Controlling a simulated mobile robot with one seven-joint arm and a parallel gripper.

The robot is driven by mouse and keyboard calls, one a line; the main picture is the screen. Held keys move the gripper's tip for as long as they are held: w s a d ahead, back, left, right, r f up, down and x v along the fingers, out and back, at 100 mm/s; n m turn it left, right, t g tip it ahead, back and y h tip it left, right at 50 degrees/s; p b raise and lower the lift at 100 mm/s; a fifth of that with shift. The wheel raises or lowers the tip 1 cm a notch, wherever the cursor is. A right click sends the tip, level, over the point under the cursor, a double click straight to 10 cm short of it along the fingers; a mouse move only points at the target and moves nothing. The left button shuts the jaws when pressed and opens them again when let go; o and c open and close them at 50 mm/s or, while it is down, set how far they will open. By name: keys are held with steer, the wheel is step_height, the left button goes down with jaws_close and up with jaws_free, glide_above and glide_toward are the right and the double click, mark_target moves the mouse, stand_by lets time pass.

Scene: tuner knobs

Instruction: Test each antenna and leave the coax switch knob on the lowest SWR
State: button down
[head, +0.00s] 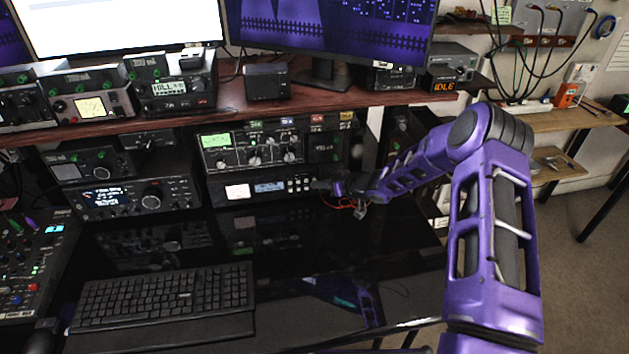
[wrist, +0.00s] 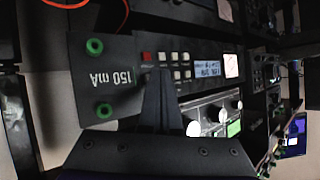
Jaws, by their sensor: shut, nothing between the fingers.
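The tuner box (head: 252,150) stands under the shelf, with a lit green display and several knobs on its front. Small coloured labels sit along its top. My gripper (head: 317,185) is at the right end of this unit's front. In the wrist view my gripper (wrist: 160,74) is shut and empty, its dark fingers in front of the button rows. I cannot tell which knob is the coax switch, nor read any SWR value.
A keyboard (head: 165,298) lies on the glossy black desk, with bare desk to its right. An orange cable (head: 343,206) lies near my gripper. A panel marked 150 mA (wrist: 103,78) with green terminals is close in the wrist view. More radios (head: 135,198) stand left.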

steer(key=shift+w, duration=0.3)
stand_by(0.5)
steer(key=shift+s+d, duration=0.1)
steer(key=shift+s, duration=0.65)
steer(key=shift+s, duration=0.15)
steer(key=shift+s+d, duration=0.25)
steer(key=shift+s, duration=0.95)
steer(key=shift+s+d, duration=0.25)
steer(key=shift+s, duration=0.9)
steer(key=c, duration=1.5)
jaws_free()
steer(key=shift+c, duration=0.2)
stand_by(0.6)
